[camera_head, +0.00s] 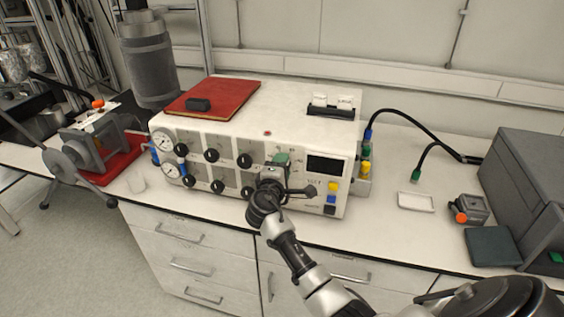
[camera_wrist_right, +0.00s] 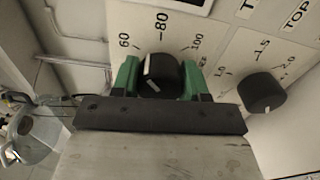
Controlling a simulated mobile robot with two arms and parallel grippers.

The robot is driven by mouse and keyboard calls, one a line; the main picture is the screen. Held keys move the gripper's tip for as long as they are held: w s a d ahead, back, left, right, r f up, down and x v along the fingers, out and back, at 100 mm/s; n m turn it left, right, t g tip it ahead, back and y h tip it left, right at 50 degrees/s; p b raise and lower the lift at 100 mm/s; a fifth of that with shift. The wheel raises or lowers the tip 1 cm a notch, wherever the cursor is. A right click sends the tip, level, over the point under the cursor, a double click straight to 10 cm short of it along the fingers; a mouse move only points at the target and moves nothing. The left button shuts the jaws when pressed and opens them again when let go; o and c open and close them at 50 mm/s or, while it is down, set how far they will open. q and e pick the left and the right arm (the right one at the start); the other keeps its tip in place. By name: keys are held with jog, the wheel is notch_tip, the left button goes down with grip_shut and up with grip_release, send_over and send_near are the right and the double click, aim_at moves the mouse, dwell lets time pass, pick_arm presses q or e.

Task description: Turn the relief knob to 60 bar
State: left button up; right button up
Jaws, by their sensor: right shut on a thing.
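In the right wrist view, a black round knob (camera_wrist_right: 161,72) sits between the green fingers of my right gripper (camera_wrist_right: 160,80), which is shut on it. The panel scale around it reads 60 at the left, 80 in the middle and 100 at the right. White marks show on the knob's left part; the exact value it points to is hard to tell. In the head view my right gripper (camera_head: 279,161) is at the front panel of the white control box (camera_head: 292,106), and hides the knob. My left gripper is not in view.
Another black knob (camera_wrist_right: 262,92) is close on the right in the wrist view. Several knobs, two gauges (camera_head: 162,139) and a dark display (camera_head: 325,166) share the panel. A red folder (camera_head: 232,95) lies on top of the box. A grey machine (camera_head: 535,180) stands at right.

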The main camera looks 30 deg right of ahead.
jog(key=shift+n+p, duration=1.1)
jog(key=shift+n, duration=0.9)
jog(key=shift+f, duration=0.1)
jog(key=o, duration=0.9)
jog(key=shift+o, duration=0.2)
jog(key=b+v, duration=0.2)
jog(key=v, duration=0.9)
